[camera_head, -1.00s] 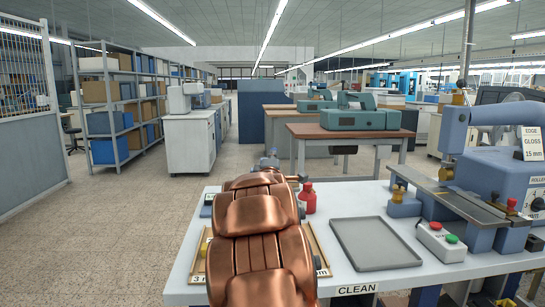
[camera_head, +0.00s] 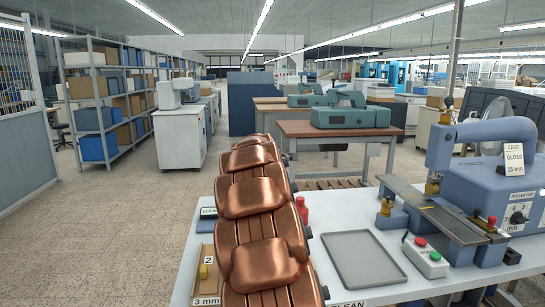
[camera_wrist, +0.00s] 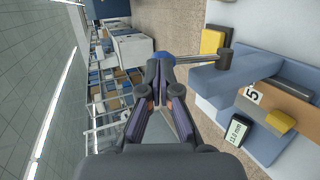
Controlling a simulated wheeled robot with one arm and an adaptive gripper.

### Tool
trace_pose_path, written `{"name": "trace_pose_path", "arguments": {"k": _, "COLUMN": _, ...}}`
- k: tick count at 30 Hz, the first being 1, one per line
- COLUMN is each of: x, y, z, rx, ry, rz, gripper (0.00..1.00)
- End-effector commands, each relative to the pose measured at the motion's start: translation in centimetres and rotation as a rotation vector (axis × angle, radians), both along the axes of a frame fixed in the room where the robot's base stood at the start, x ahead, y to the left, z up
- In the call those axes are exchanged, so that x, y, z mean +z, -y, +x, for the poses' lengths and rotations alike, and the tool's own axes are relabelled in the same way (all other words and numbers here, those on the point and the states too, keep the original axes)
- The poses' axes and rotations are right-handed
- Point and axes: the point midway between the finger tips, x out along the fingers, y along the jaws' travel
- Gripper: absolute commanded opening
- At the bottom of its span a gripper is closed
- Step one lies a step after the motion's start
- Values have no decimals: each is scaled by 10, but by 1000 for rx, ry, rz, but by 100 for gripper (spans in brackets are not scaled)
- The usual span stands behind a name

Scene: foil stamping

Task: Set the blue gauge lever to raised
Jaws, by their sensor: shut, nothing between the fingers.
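The blue gauge lever shows in the wrist view as a blue round knob (camera_wrist: 163,59) on a thin grey rod. The rod runs to a dark cylindrical pivot (camera_wrist: 225,58) on a blue-grey gauge body (camera_wrist: 213,80). With the ceiling at picture left, the lever points upward from its pivot. My gripper (camera_wrist: 160,64) is shut and empty, its fingertips overlapping the knob in view. I cannot tell whether they touch it. In the head view my copper arm hides the lever and gripper.
A small display (camera_wrist: 236,131) and yellow block (camera_wrist: 281,122) sit by the gauge. In the head view a red bottle (camera_head: 302,210), grey tray (camera_head: 362,259), button box (camera_head: 425,256) and blue press (camera_head: 490,190) stand on the white table. Floor at left is clear.

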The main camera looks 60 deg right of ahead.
Motion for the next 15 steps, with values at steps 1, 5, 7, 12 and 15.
{"name": "trace_pose_path", "arguments": {"k": 1, "x": 5, "y": 0, "z": 6, "rx": 6, "ry": -18, "rz": 23, "gripper": 0}}
{"name": "trace_pose_path", "arguments": {"k": 5, "x": -2, "y": 1, "z": 8, "rx": 6, "ry": -46, "rz": 53, "gripper": 0}}
{"name": "trace_pose_path", "arguments": {"k": 7, "x": -2, "y": 1, "z": 8, "rx": 6, "ry": -46, "rz": 51, "gripper": 0}}
{"name": "trace_pose_path", "arguments": {"k": 12, "x": 0, "y": 1, "z": 7, "rx": 6, "ry": -45, "rz": 50, "gripper": 0}}
{"name": "trace_pose_path", "arguments": {"k": 15, "x": 3, "y": 1, "z": 7, "rx": 6, "ry": -44, "rz": 49, "gripper": 0}}
